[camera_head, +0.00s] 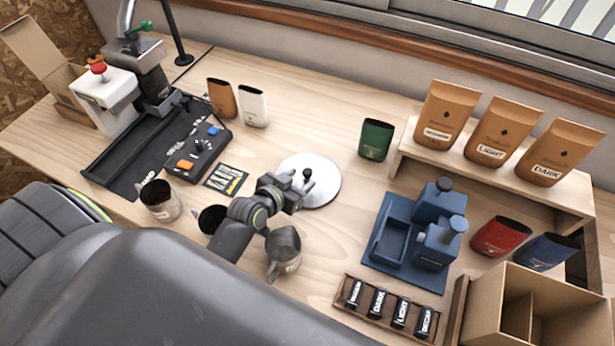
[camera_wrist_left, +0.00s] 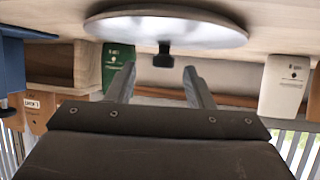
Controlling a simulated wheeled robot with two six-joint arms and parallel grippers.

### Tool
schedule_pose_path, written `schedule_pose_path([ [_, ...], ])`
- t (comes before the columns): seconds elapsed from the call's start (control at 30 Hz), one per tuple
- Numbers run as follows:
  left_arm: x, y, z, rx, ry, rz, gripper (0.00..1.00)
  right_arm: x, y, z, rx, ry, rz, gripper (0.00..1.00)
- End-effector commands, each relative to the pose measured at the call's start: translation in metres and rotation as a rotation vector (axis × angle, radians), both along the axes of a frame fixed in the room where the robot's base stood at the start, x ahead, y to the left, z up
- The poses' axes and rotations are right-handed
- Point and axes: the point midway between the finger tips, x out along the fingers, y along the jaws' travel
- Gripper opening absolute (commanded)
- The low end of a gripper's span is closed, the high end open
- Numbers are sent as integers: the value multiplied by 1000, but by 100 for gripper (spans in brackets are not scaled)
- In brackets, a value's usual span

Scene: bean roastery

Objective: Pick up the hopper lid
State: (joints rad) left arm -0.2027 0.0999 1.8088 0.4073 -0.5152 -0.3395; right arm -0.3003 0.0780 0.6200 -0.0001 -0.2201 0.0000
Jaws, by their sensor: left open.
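The hopper lid (camera_head: 322,192) is a round pale disc with a dark knob (camera_head: 307,173), lying on the wooden bench in mid-view. In the left wrist view the picture is upside down, and the lid (camera_wrist_left: 165,28) shows at the top with its dark knob (camera_wrist_left: 163,56) pointing down. My left gripper (camera_head: 298,183) is over the lid's left part, close to the knob. Its two fingers (camera_wrist_left: 158,72) are apart and empty, and the knob lines up with the gap between their tips. I see no contact. My right gripper is not in view.
Metal jugs (camera_head: 284,250) stand near my left arm. A green bag (camera_head: 376,139) stands behind the lid. A blue device (camera_head: 437,227) stands to the right, with a wooden label tray (camera_head: 384,322) in front. A black mat (camera_head: 112,172) lies left. Bench around the lid's right side is clear.

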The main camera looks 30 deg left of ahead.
Motion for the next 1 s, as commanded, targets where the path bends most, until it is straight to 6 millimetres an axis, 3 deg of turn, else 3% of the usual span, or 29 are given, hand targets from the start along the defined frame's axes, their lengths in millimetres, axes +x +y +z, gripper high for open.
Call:
schedule_pose_path([
  [0.5,44,-2,-16,-1,1,0,47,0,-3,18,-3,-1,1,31],
  [0.87,48,-2,-20,-1,0,0,47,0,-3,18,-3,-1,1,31],
  [1.0,48,-2,-20,-1,0,0,29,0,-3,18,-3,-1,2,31],
])
